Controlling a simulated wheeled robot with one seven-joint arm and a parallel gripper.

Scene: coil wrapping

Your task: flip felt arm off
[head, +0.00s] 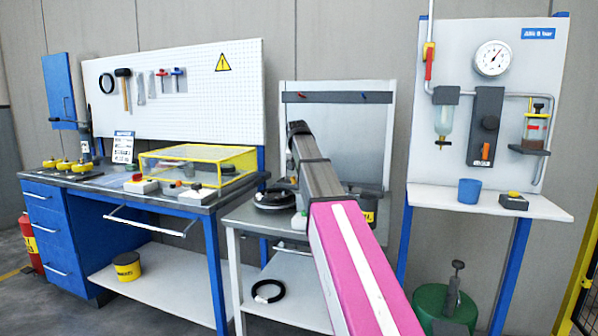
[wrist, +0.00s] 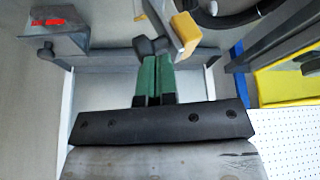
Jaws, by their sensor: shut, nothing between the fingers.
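In the wrist view my gripper (wrist: 157,62) shows as two green fingers lying side by side, shut with nothing between them. In the head view my pink and grey arm covers the middle of the small bench, and the fingers and the felt arm cannot be made out.
A grey bar with a red mark (wrist: 48,22) is at the upper left of the wrist view. A black coil (head: 274,198) lies on the small bench (head: 237,217). A yellow-framed clear case (head: 205,160) stands on the workbench to the left. A gauge panel (head: 540,75) stands at right.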

